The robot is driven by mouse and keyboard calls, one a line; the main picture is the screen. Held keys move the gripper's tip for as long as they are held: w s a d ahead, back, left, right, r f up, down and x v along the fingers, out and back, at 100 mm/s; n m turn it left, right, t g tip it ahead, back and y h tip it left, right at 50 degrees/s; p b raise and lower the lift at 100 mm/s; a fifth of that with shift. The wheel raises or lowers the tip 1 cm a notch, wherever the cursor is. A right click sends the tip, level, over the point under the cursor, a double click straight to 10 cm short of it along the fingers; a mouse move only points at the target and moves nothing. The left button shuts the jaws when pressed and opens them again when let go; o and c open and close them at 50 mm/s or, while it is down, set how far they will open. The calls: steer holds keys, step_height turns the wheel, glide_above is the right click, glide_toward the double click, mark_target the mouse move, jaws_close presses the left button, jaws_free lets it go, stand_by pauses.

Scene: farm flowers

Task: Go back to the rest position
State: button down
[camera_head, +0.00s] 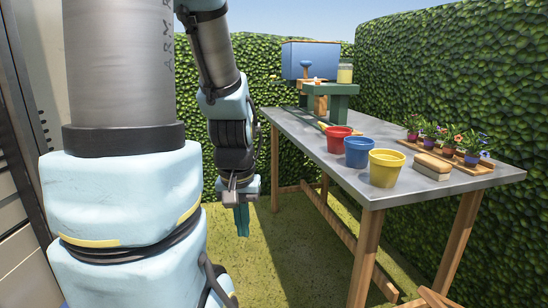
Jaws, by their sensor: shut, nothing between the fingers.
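My gripper (242,220) hangs pointing down to the left of the table, over the grass and apart from everything. It is shut and empty. My arm fills the left side of the view. The metal-topped table (315,143) stands to its right. On the table's near part are a red pot (338,139), a blue pot (357,153) and a yellow pot (386,168), standing upright in a row.
A wooden tray (478,171) with several potted flowers lies along the table's right side, with a sponge-like block (433,163) beside it. A green stand (341,101), a jar (345,74) and a blue box (310,60) are at the back. Hedges (460,70) enclose the grass.

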step_height(320, 180, up, 17)
steer(key=p, duration=1.4)
steer(key=shift+f, duration=0.1)
